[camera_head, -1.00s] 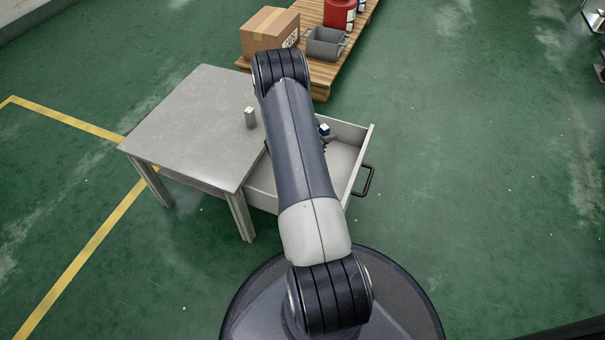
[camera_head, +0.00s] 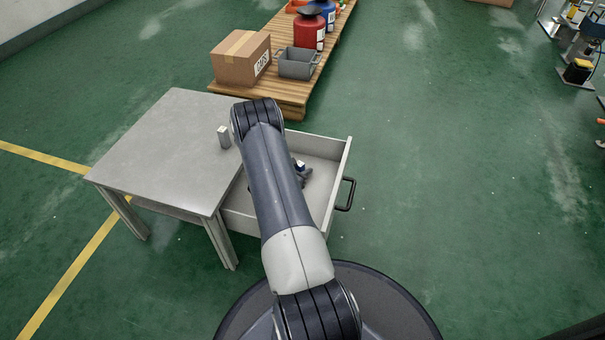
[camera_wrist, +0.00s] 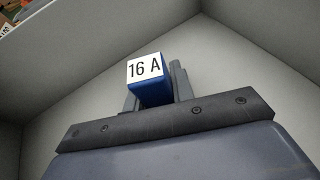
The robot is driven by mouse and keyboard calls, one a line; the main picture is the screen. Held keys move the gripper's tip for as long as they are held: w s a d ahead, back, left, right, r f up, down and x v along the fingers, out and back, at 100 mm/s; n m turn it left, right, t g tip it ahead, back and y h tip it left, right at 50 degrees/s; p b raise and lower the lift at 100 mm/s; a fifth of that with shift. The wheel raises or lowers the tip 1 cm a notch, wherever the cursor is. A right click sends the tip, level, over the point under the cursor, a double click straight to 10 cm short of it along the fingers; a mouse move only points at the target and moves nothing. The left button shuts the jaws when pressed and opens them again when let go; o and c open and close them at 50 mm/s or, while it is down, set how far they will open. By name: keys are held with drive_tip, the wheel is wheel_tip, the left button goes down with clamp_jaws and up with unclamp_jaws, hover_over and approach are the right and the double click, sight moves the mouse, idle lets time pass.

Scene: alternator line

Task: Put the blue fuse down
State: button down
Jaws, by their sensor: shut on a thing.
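The blue fuse (camera_wrist: 150,93) has a white top marked "16 A". My gripper (camera_wrist: 155,98) is shut on it, with grey fingers on its sides. In the head view the fuse (camera_head: 301,165) and my gripper (camera_head: 302,172) are within the outline of the open drawer (camera_head: 341,165). In the wrist view pale drawer walls rise around them. I cannot tell whether the fuse touches the drawer floor. My arm hides part of the drawer.
The grey table (camera_head: 160,145) stands left of the drawer, with a small grey block (camera_head: 224,137) on its top. The drawer's dark handle (camera_head: 347,195) sticks out to the right. Behind are a pallet (camera_head: 285,98), a cardboard box (camera_head: 235,62) and a grey bin (camera_head: 297,65).

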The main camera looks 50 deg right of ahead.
drive_tip(key=shift+f, duration=0.2)
drive_tip(key=c, duration=1.2)
unclamp_jaws()
drive_tip(key=shift+r, duration=0.2)
drive_tip(key=p+v, duration=0.3)
drive_tip(key=v, duration=0.3)
drive_tip(key=shift+a+r, duration=0.15)
drive_tip(key=shift+a, duration=0.05)
drive_tip(key=shift+a+r, duration=0.1)
drive_tip(key=shift+a, duration=0.4)
